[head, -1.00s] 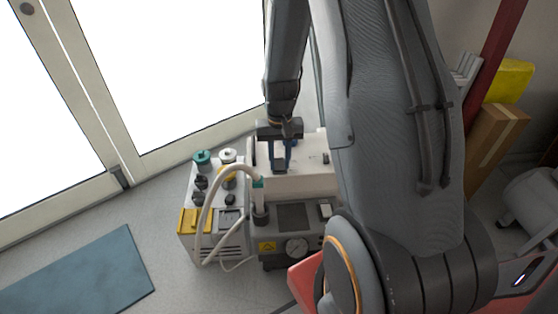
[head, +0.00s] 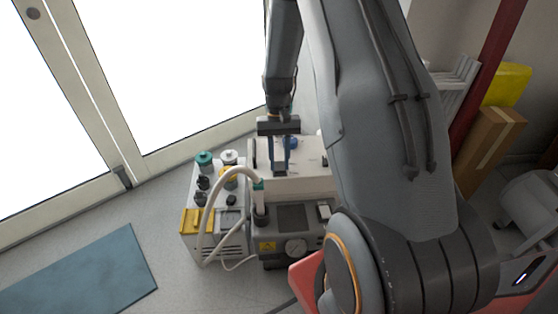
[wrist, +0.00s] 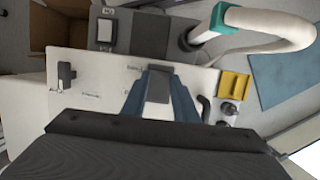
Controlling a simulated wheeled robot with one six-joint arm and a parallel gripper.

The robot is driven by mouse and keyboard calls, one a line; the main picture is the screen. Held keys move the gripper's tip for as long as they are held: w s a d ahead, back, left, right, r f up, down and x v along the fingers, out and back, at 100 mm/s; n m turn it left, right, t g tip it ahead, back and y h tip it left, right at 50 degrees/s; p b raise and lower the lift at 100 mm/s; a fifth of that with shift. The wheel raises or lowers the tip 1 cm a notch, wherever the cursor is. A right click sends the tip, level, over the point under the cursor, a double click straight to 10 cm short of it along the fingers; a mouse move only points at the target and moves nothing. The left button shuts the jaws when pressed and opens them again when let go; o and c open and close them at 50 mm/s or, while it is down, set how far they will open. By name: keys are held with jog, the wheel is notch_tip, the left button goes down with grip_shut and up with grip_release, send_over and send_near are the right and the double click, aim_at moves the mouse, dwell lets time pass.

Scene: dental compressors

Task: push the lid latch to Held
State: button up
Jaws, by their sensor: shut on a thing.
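The white lid (head: 305,180) of the compressor housing lies under my gripper (head: 280,172). In the wrist view the lid (wrist: 100,110) fills the middle left. The two blue-grey fingers (wrist: 160,98) are shut on a dark grey block (wrist: 158,86) at the lid. I cannot tell whether this block is the lid latch. A small black lever (wrist: 66,75) stands on the lid, apart from the fingers; it also shows in the head view (head: 325,161), right of my gripper. Small print on the lid is too small to read.
A white unit (head: 233,240) with knobs and yellow parts stands left of the compressor. A pale hose (head: 207,205) arches between them. A blue mat (head: 80,270) lies on the floor at left. A cardboard box (head: 490,140) stands at right.

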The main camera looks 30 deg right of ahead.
aim_at(279, 163)
jog(key=o, duration=1.1)
jog(key=shift+c, duration=0.2)
jog(key=v, duration=0.7)
jog(key=shift+r, duration=0.4)
jog(key=shift+w, duration=0.1)
jog(key=s+a+r+n+t, duration=0.1)
jog(key=s+a+r+n, duration=0.2)
jog(key=s+a+r, duration=0.65)
jog(key=s+a+r+n+t, duration=0.1)
jog(key=s+a+r, duration=0.3)
jog(key=s, duration=0.2)
jog(key=s+a+r+n+t, duration=0.1)
jog(key=s+a+r+n, duration=0.2)
jog(key=s, duration=0.4)
jog(key=d+r+m+h+p, duration=0.1)
jog(key=r+p, duration=0.5)
jog(key=p, duration=0.7)
jog(key=d+m, duration=0.1)
jog(key=d, duration=0.1)
jog(key=shift+s+d, duration=0.25)
jog(key=shift+d, duration=0.05)
